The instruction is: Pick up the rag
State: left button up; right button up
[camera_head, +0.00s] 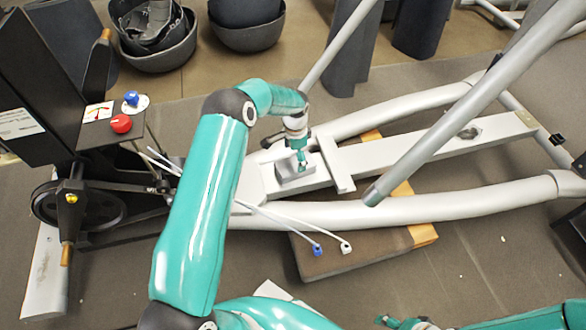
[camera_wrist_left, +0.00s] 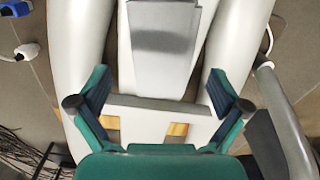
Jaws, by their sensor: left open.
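No rag shows for certain. Crumpled grey material (camera_head: 150,22) lies in a dark bowl at the top left of the head view; I cannot tell whether it is cloth. A white flat piece (camera_head: 272,290) shows at the bottom, partly hidden by my arm. My left gripper (camera_head: 301,160) points down over the grey frame of the elliptical machine (camera_head: 430,145). In the left wrist view its jaws (camera_wrist_left: 158,104) are open and empty above a pale crossbar (camera_wrist_left: 150,115). My right gripper (camera_head: 405,322) is partly cut off at the bottom edge.
A black console with a red knob (camera_head: 121,124) and blue knob (camera_head: 131,98) stands at left. A loose grey tube (camera_head: 470,95) slants over the frame on the right. A brown board (camera_head: 350,255) lies under the frame. White cables with plugs (camera_head: 345,248) hang nearby.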

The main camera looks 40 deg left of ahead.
aim_at(296, 164)
pick_arm(q)
jog(key=shift+w+f+b, duration=0.15)
jog(key=shift+f+b, duration=0.95)
jog(key=shift+f, duration=1.8)
jog(key=shift+c, duration=0.3)
jog(key=c, duration=1.2)
jog(key=shift+o, duration=0.2)
jog(key=shift+r, duration=0.15)
notch_tip(296, 164, up, 20)
jog(key=p, duration=0.5)
jog(key=shift+p, duration=0.35)
